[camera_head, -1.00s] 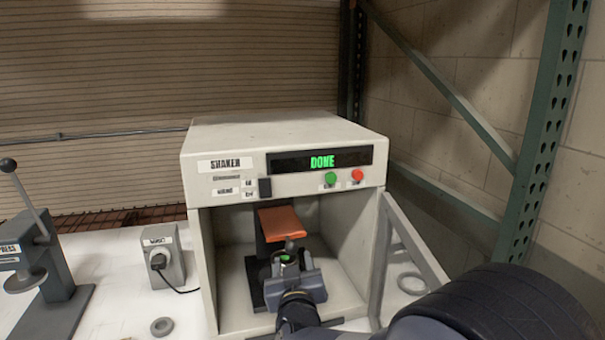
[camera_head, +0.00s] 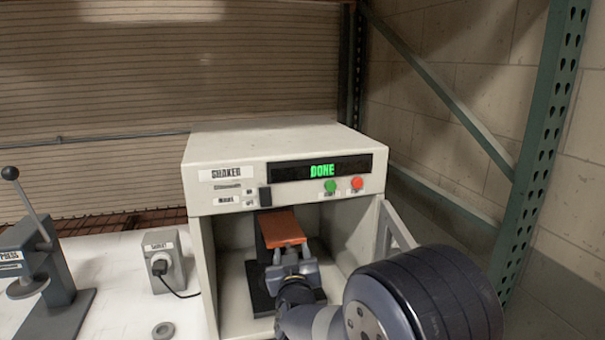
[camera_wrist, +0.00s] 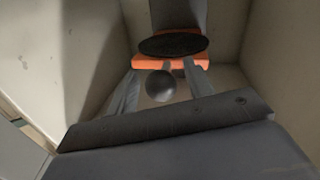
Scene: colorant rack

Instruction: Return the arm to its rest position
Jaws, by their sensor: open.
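The white shaker (camera_head: 286,137) stands on the bench with its front open and its display reading DONE in green. My gripper (camera_head: 292,262) is inside the shaker's bay, just in front of an orange plate (camera_head: 283,226) on a dark upright. In the wrist view my gripper (camera_wrist: 162,88) is open. A dark ball (camera_wrist: 160,86) shows between its fingers; I cannot tell whether they touch it. The orange plate (camera_wrist: 205,60) and a dark round pad (camera_wrist: 172,46) lie beyond. The arm's rest position is not marked in view.
The shaker's side walls and its open door (camera_head: 396,225) flank my arm closely. To the left stand a grey socket box (camera_head: 163,262) with a cable, a lever press (camera_head: 42,265) and a small ring (camera_head: 163,330). A green rack post (camera_head: 540,140) rises at right.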

